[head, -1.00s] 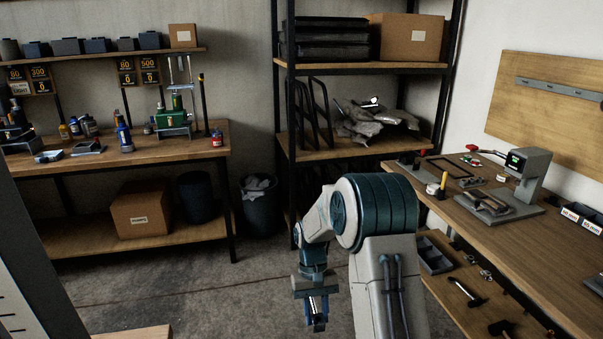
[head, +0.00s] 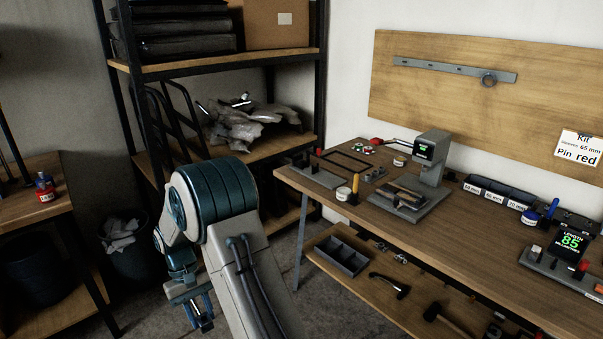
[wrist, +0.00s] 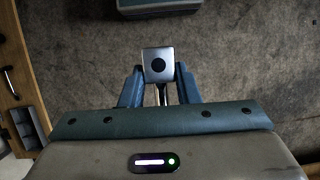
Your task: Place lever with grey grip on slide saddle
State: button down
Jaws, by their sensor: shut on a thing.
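My gripper (head: 200,318) hangs low at the left of the head view, over the floor and away from the benches. In the wrist view my gripper (wrist: 160,92) is shut on a metal piece, which I take to be the lever (wrist: 158,67). It shows a square bright end with a dark round hole and a thin rod running back between the fingers. Its grey grip cannot be made out. I cannot single out the slide saddle with certainty. A grey machine with a green-lit screen (head: 431,152) and a flat base stands on the right workbench.
The right workbench (head: 470,238) holds a row of labelled bins (head: 498,192), a length display unit (head: 567,252) and small tools. Its lower shelf has a black divided tray (head: 342,254) and a hammer (head: 447,320). A metal shelf rack (head: 285,60) stands behind my arm.

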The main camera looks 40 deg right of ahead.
aim_at(408, 195)
jog(key=i, duration=1.8)
jog(key=z, duration=2.85)
